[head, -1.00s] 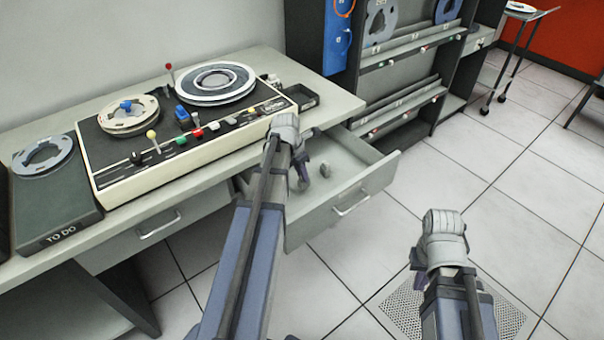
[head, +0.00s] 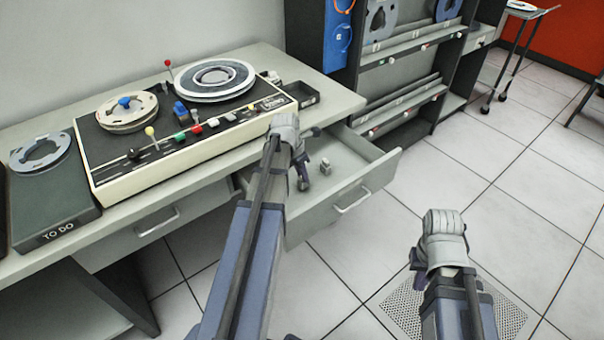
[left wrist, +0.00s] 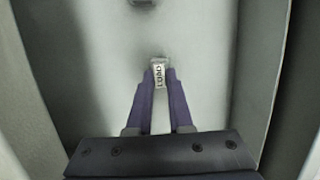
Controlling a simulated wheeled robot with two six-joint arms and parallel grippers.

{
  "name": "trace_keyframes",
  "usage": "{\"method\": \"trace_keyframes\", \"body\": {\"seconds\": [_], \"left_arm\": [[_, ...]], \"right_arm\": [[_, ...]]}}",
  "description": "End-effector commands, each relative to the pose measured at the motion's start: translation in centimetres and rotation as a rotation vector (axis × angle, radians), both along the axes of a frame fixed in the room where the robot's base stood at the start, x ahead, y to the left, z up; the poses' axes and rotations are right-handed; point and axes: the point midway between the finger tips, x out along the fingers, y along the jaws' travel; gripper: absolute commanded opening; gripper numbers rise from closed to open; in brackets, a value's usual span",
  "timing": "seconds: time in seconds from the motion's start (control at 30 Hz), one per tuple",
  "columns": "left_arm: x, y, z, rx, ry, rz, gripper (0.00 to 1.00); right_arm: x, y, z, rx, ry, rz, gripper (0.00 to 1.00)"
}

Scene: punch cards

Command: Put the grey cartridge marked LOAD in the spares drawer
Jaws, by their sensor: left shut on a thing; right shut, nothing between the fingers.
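The grey cartridge marked LOAD (left wrist: 160,74) is between the fingertips of my left gripper (left wrist: 160,80), which is shut on it. In the head view my left gripper (head: 302,180) reaches down into the open drawer (head: 345,150) under the desk. The left wrist view shows drawer walls on both sides and the pale drawer floor under the cartridge. I cannot tell whether the cartridge touches that floor. No label shows on the drawer. My right gripper (head: 416,262) is shut and empty, out over the floor to the right, its fingers mostly hidden.
A small grey piece (head: 326,166) lies in the drawer beside my left gripper. A tape machine (head: 180,135) with reels and knobs stands on the desk, left of a small dark tray (head: 300,95). A closed drawer (head: 150,225) is at left.

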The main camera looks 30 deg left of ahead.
Motion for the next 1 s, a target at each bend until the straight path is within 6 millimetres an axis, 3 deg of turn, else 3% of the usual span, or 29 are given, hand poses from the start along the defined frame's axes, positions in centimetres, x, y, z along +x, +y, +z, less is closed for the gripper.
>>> {"method": "trace_keyframes", "body": {"seconds": [0.43,0.47,0.77,0.93,1.0], "left_arm": [[0.00,0.00,-1.16,0.000,0.000,0.000,0.00],[0.00,0.00,-1.12,0.000,0.000,0.000,0.20],[0.00,0.00,-1.03,0.000,0.000,0.000,0.54],[0.00,0.00,-1.04,0.000,0.000,0.000,0.54],[0.00,0.00,-1.04,0.000,0.000,0.000,0.47]], "right_arm": [[0.00,0.00,-1.16,0.000,0.000,0.000,0.00],[-0.01,0.00,-1.12,0.000,0.000,0.000,0.00],[0.00,0.00,-1.04,0.000,0.000,0.000,0.00],[0.00,0.00,-1.04,0.000,0.000,0.000,0.00],[0.00,0.00,-1.04,0.000,0.000,0.000,0.00]]}}
